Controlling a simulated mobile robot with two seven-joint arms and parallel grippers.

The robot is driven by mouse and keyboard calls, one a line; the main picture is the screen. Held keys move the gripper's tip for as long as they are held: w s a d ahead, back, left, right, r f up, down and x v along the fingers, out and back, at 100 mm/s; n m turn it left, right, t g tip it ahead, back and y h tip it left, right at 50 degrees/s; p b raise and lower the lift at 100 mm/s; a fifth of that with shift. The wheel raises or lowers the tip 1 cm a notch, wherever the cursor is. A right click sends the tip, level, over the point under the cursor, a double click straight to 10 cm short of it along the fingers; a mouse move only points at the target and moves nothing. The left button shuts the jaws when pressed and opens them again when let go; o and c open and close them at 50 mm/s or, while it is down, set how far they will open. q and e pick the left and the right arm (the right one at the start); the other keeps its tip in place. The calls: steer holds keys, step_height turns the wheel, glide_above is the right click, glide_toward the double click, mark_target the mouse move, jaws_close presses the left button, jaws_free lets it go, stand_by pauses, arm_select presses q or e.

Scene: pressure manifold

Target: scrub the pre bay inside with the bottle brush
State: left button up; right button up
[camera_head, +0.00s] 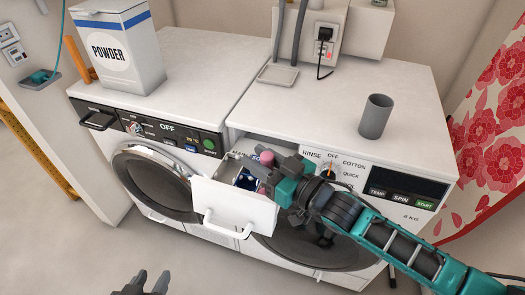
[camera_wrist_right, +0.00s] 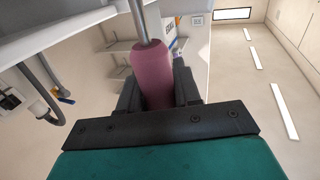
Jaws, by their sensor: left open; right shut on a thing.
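My right gripper (camera_head: 272,172) is shut on the pink handle (camera_head: 266,157) of the bottle brush and is over the open detergent drawer (camera_head: 232,208) of the right washer. In the right wrist view the handle (camera_wrist_right: 152,80) sits between the dark fingers, with a thin metal shaft at its top edge. The brush's bristles cannot be made out. Something blue (camera_head: 246,180) shows inside the drawer beside the gripper. The gripper and drawer front hide most of the inside, so I cannot tell which bay the brush is at. My left gripper (camera_head: 145,288) is open and empty at the bottom edge.
A left washer (camera_head: 185,70) carries a powder box (camera_head: 115,45). A grey cup (camera_head: 376,116) and a small tray (camera_head: 277,75) stand on the right washer's top. Red floral fabric (camera_head: 490,140) hangs at the right. The floor at front left is clear.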

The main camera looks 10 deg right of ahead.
steer(key=shift+w+d+b, duration=0.65)
steer(key=shift+w+d, duration=1.75)
steer(key=shift+w, duration=1.05)
steer(key=s+a+p, duration=0.4)
steer(key=s+a, duration=0.1)
steer(key=s, duration=0.2)
steer(key=shift+d+f, duration=0.1)
steer(key=shift+d, duration=0.05)
